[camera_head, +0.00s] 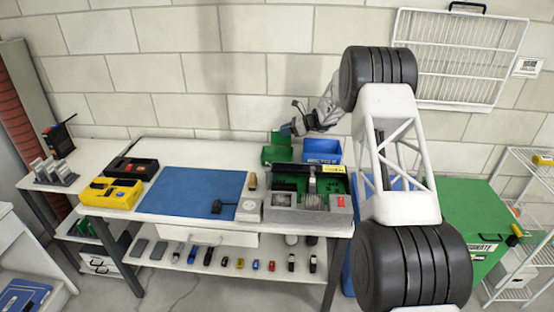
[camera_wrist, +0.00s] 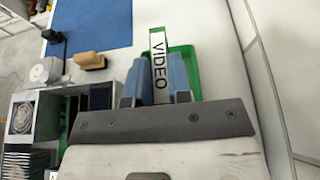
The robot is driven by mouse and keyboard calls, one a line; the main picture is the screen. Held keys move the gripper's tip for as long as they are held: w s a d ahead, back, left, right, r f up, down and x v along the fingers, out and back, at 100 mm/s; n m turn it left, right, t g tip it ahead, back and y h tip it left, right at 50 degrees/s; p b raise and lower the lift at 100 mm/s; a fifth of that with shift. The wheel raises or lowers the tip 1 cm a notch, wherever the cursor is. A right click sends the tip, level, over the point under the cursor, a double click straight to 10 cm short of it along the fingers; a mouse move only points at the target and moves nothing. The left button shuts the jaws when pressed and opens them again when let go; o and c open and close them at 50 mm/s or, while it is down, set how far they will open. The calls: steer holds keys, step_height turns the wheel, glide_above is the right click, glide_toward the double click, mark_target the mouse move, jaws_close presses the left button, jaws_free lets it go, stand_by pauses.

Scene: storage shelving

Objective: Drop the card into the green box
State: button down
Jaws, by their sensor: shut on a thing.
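The card (camera_wrist: 157,45) is a narrow white piece lettered VIDEO with a green edge, seen in the wrist view. My gripper (camera_wrist: 159,78) has its two blue fingers shut on it, one on each side. In the head view my gripper (camera_head: 287,129) is over the back of the table, above the green box (camera_head: 275,155). In the wrist view the green box (camera_wrist: 190,60) shows behind the card and fingers, which hide part of it. I cannot tell the height of the card above the box. The card is not clear in the head view.
A blue bin (camera_head: 322,150) stands close to the right of the green box. A grey device with green circuit boards (camera_head: 310,201) sits in front. A blue mat (camera_head: 195,190) lies to the left. The wall is close behind.

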steer(key=shift+f, duration=0.9)
steer(key=c, duration=1)
jaws_free()
steer(key=shift+o, duration=0.2)
steer(key=v, duration=0.7)
steer(key=shift+d, duration=0.35)
steer(key=shift+r, duration=0.15)
